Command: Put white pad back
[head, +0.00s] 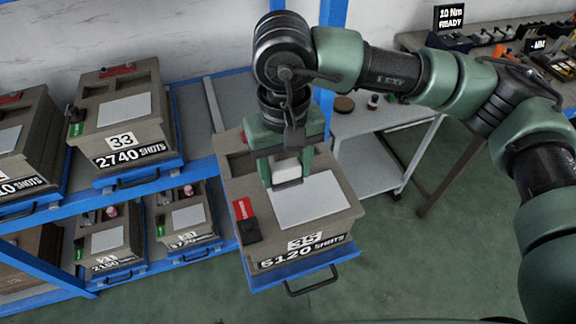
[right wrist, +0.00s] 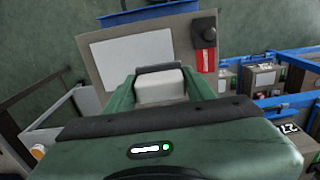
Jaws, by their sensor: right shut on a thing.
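My right gripper (head: 287,181) comes down from above and is shut on the white pad (head: 287,167), a small white block between its green fingers. The pad also shows in the right wrist view (right wrist: 160,87). Gripper and pad are over the back middle of the top of the grey-brown mould box (head: 242,187) marked 35 and 5120 shots. I cannot tell whether the pad touches the box. A pale flat plate (head: 314,198) lies on the box top in front of the gripper. My left gripper is not in view.
The box stands on a pulled-out blue tray (head: 300,267) with a black handle. A red tag (head: 243,209) is on its left side. A blue rack (head: 200,157) with other mould boxes, such as 33 (head: 124,112), is at left. A grey cart (head: 365,165) stands behind.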

